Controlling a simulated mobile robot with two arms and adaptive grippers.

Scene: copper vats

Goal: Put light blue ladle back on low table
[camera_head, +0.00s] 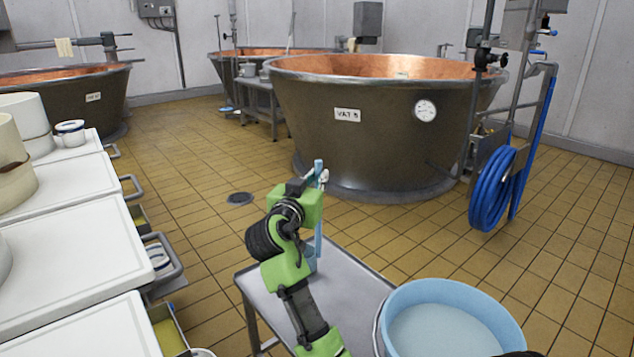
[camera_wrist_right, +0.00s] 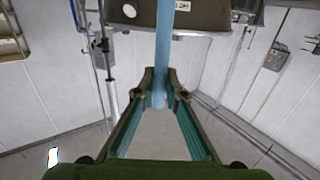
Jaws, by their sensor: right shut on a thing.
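The light blue ladle (camera_head: 319,228) stands upright in the head view, its handle rising past my right gripper (camera_head: 319,178). The right gripper is shut on the handle near its upper end. In the right wrist view the handle (camera_wrist_right: 163,45) runs between the fingertips (camera_wrist_right: 160,84). The ladle's lower end is over the low grey metal table (camera_head: 352,294), partly hidden behind my green arm. I cannot tell whether it touches the top. My left gripper is not in view.
A light blue tub (camera_head: 440,294) with whitish contents is at the low table's right. White worktops (camera_head: 75,250) with drawers and handles line the left. A large copper vat (camera_head: 385,125) stands behind, with a coiled blue hose (camera_head: 492,188) to its right. Tiled floor lies between.

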